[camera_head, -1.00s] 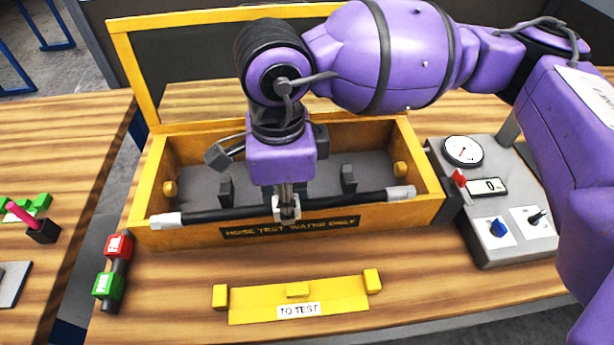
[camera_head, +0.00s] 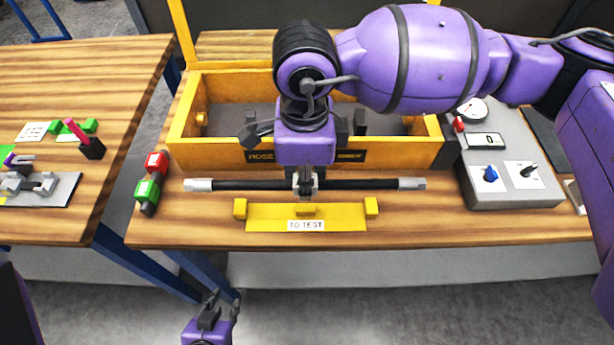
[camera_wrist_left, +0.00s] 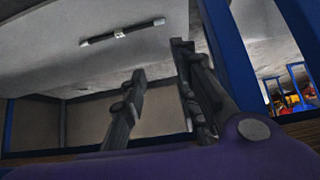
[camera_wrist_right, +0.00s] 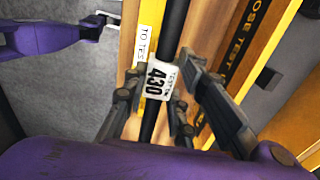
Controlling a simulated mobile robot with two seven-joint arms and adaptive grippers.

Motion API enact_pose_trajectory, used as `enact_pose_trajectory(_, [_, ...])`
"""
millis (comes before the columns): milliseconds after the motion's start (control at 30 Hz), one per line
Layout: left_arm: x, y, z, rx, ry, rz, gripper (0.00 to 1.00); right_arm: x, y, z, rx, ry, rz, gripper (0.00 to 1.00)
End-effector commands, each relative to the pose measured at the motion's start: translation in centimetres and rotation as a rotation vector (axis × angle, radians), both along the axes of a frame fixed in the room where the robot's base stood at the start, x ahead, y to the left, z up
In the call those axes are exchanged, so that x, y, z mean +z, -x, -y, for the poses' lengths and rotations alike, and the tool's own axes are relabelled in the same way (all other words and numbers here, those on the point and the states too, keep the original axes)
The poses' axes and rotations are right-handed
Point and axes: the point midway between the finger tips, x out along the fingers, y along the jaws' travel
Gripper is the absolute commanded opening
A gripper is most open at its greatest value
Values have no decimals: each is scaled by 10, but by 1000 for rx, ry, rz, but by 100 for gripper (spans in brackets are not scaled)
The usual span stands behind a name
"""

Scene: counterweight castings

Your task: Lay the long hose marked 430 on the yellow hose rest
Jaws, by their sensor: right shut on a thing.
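The long hose (camera_head: 245,185) is black with pale metal ends. Its tag reads 430 in the right wrist view (camera_wrist_right: 160,80). My right gripper (camera_head: 306,190) is shut on the hose near its middle, holding it roughly level. In the head view the hose appears between the box front and the yellow hose rest (camera_head: 270,219), which is marked TO TEST. The rest has an upright block at each end and one in the middle, and no hose lies on it. My left gripper (camera_head: 218,305) is open and empty, low in front of the table.
Behind is a yellow-edged test box (camera_head: 400,153) with dark supports inside. A grey panel (camera_head: 515,190) with dials stands at right, and red and green blocks (camera_head: 148,190) at left. Another wooden table (camera_head: 60,100) is further left. Bare wood surrounds the rest.

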Motion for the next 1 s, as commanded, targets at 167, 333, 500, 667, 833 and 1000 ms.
enact_pose_trajectory(167, [5, -7, 2, 1, 3, 13, 28, 2, 0, 0, 0, 0, 2, 2])
enact_pose_trajectory(333, [0, -4, 3, 2, 5, 5, 28, -7, 0, 0, 0, 0, -2, 2])
enact_pose_trajectory(500, [-8, 2, 3, 4, 3, -8, 28, -22, 1, 0, 1, 0, -5, 2])
enact_pose_trajectory(667, [-14, 7, 0, 6, -2, -17, 28, -38, 1, 0, 1, 0, -6, 2])
enact_pose_trajectory(833, [-17, 8, -3, 8, -6, -18, 28, -51, 1, 0, 1, 0, -4, 2])
enact_pose_trajectory(1000, [-14, 3, -5, 9, -10, -4, 28, -56, 0, 0, 1, -1, -1, 2])
